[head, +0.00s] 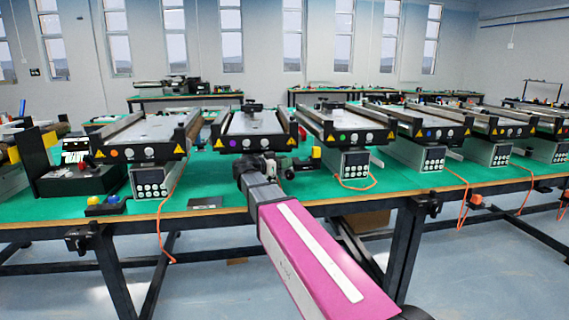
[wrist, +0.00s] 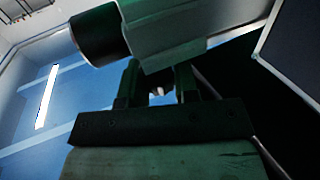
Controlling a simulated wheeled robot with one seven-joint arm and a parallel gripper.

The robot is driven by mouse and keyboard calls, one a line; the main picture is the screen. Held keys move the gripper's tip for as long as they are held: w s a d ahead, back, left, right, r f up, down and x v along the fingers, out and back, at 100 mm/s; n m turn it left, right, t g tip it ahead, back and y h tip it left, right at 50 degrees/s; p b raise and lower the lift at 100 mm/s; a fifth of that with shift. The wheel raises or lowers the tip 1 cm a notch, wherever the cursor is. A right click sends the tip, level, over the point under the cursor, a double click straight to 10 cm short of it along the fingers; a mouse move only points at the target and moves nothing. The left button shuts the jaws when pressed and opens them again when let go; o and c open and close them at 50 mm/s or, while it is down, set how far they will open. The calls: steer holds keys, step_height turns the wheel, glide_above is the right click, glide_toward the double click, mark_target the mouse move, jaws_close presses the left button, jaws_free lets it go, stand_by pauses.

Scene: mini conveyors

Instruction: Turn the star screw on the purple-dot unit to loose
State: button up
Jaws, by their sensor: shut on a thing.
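My gripper (head: 252,164) is under the front of the second unit, at the end of my pink arm. In the wrist view my gripper (wrist: 158,83) points up at the underside of a unit (wrist: 172,45), its two fingers a small gap apart. It is shut on a small part between them, which looks like the star screw. The screw's shape and turn are hidden by the fingers and shadow.
The units stand in a row on a green table (head: 210,190). An orange-dot unit (head: 113,152) is to the left and a green-dot unit (head: 341,137) to the right. A black box (head: 78,180) stands at far left. Orange cables hang over the front edge. A black cylinder (wrist: 97,35) is close to my fingers.

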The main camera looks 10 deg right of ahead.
steer(key=shift+n+t+y, duration=0.9)
steer(key=shift+n+t, duration=0.4)
steer(key=shift+t, duration=0.6)
steer(key=o, duration=0.9)
steer(key=v, duration=1)
steer(key=shift+s+a, duration=0.2)
steer(key=shift+a, duration=0.1)
